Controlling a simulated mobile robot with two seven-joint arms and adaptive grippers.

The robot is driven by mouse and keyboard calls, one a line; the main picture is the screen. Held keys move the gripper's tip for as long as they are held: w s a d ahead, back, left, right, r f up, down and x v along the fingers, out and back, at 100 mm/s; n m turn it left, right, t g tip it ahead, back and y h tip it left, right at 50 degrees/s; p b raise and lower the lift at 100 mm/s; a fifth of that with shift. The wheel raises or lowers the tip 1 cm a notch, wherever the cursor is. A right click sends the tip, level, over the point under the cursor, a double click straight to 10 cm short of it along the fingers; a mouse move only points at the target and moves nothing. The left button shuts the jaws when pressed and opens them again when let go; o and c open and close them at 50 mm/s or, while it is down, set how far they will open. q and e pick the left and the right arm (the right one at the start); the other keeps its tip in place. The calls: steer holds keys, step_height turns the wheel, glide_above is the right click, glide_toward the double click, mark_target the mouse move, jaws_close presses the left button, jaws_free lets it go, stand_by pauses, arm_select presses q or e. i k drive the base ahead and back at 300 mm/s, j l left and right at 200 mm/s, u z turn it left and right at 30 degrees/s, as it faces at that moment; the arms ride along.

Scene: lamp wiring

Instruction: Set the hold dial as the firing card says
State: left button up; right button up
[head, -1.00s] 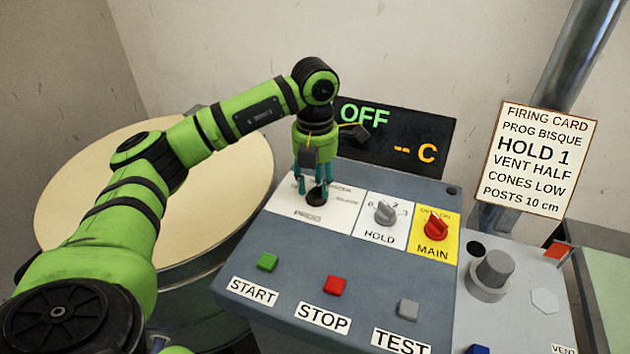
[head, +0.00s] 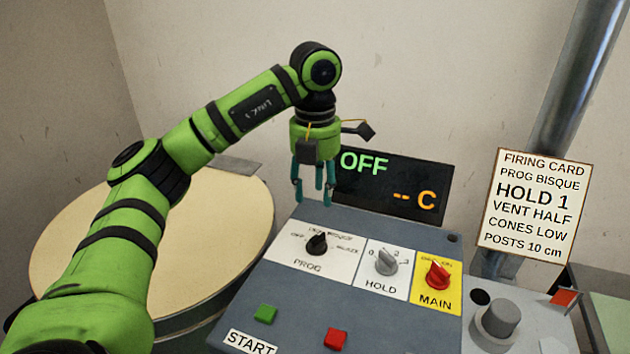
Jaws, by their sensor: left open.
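The firing card (head: 535,204) on the right reads PROG BISQUE, HOLD 1, VENT HALF, CONES LOW, POSTS 10 cm. The grey hold dial (head: 386,262) sits on a white plate labelled HOLD, with small numbers around it. Its exact pointer setting is too small to tell. My left gripper (head: 313,188) is open and empty, pointing down above the panel's back edge. It is up and left of the hold dial, above the black PROG dial (head: 317,243), and touches neither. My right gripper is not in view.
The red MAIN switch (head: 437,274) stands just right of the hold dial. The display (head: 390,186) behind the panel reads OFF and -- C. Green (head: 265,313) and red (head: 336,338) buttons sit in front. A large grey knob (head: 496,322) is at right. A round kiln lid (head: 150,225) lies left.

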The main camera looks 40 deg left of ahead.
mark_target(386, 265)
steer(key=k, duration=1.5)
